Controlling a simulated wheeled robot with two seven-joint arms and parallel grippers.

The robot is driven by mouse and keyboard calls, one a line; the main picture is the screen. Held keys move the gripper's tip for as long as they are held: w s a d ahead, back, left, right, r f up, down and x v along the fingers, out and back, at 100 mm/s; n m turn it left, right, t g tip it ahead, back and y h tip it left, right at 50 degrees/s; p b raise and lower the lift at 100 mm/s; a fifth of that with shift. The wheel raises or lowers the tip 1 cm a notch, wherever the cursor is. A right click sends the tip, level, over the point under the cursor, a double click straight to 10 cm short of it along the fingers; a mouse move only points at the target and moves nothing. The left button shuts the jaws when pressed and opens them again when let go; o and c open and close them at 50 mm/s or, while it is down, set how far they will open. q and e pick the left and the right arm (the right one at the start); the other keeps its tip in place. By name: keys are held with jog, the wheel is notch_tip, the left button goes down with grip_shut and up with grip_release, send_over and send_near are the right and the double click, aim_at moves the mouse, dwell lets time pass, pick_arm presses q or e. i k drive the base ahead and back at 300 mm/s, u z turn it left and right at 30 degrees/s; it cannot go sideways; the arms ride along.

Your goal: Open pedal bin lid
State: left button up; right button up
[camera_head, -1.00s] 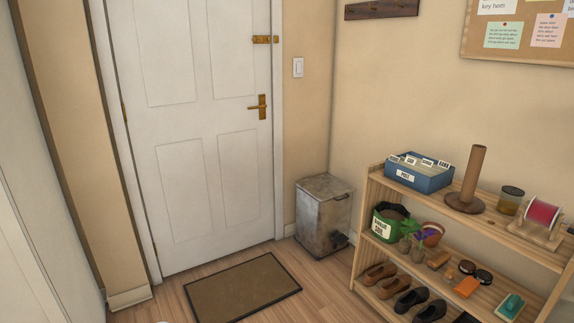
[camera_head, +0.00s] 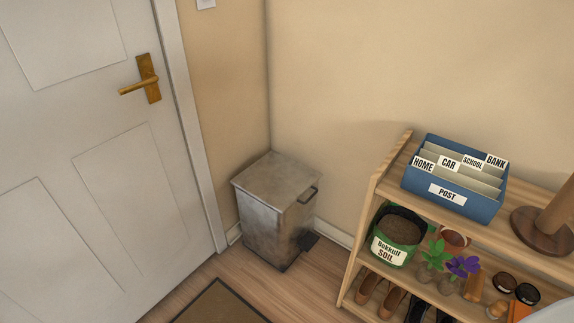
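The pedal bin (camera_head: 268,226) is a grey, worn metal box standing upright on the floor in the corner between the door and the shelf. Its flat lid (camera_head: 277,176) is shut. Neither of my grippers is in view.
A white door (camera_head: 110,150) with a brass handle (camera_head: 145,80) is at left. A doormat (camera_head: 222,306) lies in front. A wooden shelf (camera_head: 372,183) with a blue file box (camera_head: 452,203), a soil bag (camera_head: 393,256) and shoes stands at right. Some floor between bin and shelf is clear.

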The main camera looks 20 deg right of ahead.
aim_at(276, 181)
jog(key=i, duration=1)
jog(key=u, duration=1.05)
jog(key=i, duration=0.9)
jog(key=z, duration=2.1)
